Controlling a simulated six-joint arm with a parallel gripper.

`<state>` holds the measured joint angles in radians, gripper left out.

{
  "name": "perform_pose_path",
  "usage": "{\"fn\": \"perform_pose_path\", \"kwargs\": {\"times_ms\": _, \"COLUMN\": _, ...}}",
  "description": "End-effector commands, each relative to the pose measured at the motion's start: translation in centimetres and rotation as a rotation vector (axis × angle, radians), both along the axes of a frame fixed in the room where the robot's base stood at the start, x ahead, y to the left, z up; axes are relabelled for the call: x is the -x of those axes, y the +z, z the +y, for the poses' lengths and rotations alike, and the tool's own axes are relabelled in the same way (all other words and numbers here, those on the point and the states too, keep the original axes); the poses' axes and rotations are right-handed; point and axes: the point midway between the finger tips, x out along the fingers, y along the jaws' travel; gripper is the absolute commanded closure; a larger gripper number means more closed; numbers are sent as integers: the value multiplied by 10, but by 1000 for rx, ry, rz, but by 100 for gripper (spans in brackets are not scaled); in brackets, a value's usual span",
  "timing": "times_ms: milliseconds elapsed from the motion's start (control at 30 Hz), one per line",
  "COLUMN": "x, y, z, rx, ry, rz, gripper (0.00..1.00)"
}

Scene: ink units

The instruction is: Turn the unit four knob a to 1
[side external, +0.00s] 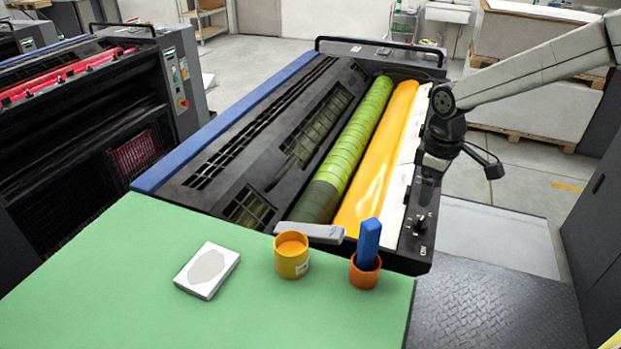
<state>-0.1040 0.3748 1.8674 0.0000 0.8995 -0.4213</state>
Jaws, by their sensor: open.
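The ink unit (262,150) in the middle has a green roller (358,135) and a yellow ink trough beside it. A black control panel (408,246) lies at its near right end, with a small knob (420,222) and white markings. The markings are too small to read, so I cannot tell the knob's setting or its letter. My gripper (428,200) points down just above the panel, close to the knob. It is dark against the dark panel, and its fingers are hard to make out. It appears to hold nothing.
A green table (120,270) in front carries a white box (207,270), a yellow ink can (291,255) with a grey spatula (310,232) across it, and an orange cup (365,271) with a blue tool. Another unit (90,95) stands left.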

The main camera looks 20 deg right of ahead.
Motion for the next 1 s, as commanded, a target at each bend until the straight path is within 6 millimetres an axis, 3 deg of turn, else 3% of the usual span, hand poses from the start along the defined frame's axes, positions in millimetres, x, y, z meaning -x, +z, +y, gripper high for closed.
{"fn": "perform_pose_path", "kwargs": {"times_ms": 600, "x": 1, "y": -65, "z": 0, "rx": 0, "ry": -1, "rz": 2, "gripper": 12}}
{"fn": "perform_pose_path", "kwargs": {"times_ms": 1000, "x": 0, "y": -69, "z": 0, "rx": 0, "ry": -1, "rz": 0, "gripper": 15}}
